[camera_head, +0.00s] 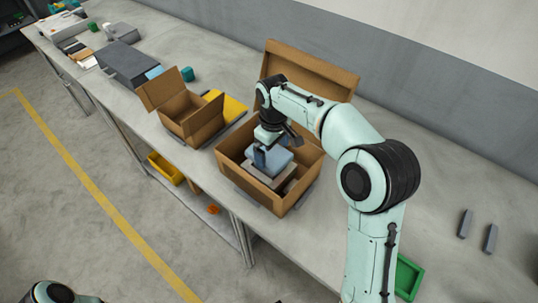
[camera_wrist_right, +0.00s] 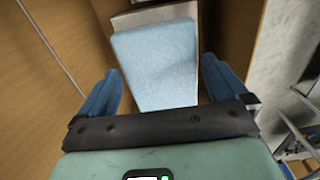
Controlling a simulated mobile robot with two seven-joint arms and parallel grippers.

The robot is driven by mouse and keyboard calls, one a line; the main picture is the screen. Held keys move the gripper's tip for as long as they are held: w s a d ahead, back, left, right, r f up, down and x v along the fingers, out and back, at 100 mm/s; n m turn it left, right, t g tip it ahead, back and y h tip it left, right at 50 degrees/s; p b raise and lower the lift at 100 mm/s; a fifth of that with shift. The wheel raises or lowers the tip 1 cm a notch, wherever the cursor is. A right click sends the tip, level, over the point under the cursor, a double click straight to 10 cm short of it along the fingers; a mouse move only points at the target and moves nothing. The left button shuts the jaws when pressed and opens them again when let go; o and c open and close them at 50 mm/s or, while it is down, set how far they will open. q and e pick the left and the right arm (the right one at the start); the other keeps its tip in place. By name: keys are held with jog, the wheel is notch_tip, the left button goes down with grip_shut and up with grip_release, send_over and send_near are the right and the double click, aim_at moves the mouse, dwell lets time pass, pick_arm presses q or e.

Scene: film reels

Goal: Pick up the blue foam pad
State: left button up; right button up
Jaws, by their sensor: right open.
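The blue foam pad (camera_head: 279,161) lies in the larger open cardboard box (camera_head: 234,170), on top of a pale grey block (camera_head: 262,178). In the right wrist view the pad (camera_wrist_right: 157,62) is a light blue rectangle between my two blue fingers. My right gripper (camera_head: 262,158) is open and reaches down into the box at the pad; in the wrist view its fingers (camera_wrist_right: 160,85) stand apart on either side of the pad, with gaps showing. Whether the fingertips are level with the pad is hard to tell. My left gripper is not in view; only part of my left arm shows at the bottom left.
The box walls (camera_wrist_right: 240,45) stand close around my right gripper, and its lid stands up behind. A smaller open cardboard box (camera_head: 172,101) and a yellow item (camera_head: 234,107) are to the left. A green tray (camera_head: 409,277) is at the lower right. The bench right of the box is mostly clear.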

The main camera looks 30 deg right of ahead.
jog(key=shift+f, duration=0.9)
jog(key=c, duration=0.7)
jog(key=shift+r, duration=0.15)
